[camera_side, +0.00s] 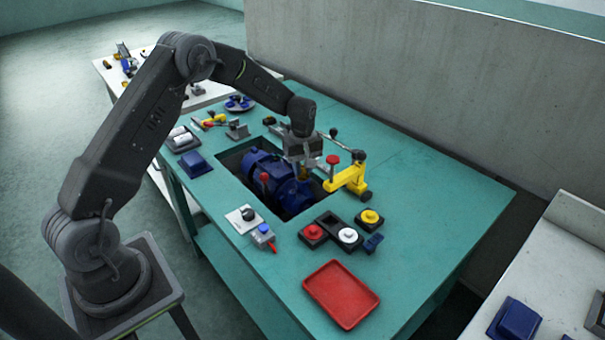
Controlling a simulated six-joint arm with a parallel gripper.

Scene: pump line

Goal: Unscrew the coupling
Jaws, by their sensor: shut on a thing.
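My gripper (304,165) points down over the right end of the blue pump (262,170), which sits in a rectangular cutout of the green table. It is shut on a small brass-coloured piece (304,173) at the pump's end, which I take to be the coupling. The fingers hide most of this piece. I cannot tell how far it is threaded on.
A yellow clamp-like fixture (348,180) with a red knob stands close to the right of my gripper. A red tray (341,294) and red, white and yellow round parts in dark holders lie toward the front. The table's right side is clear.

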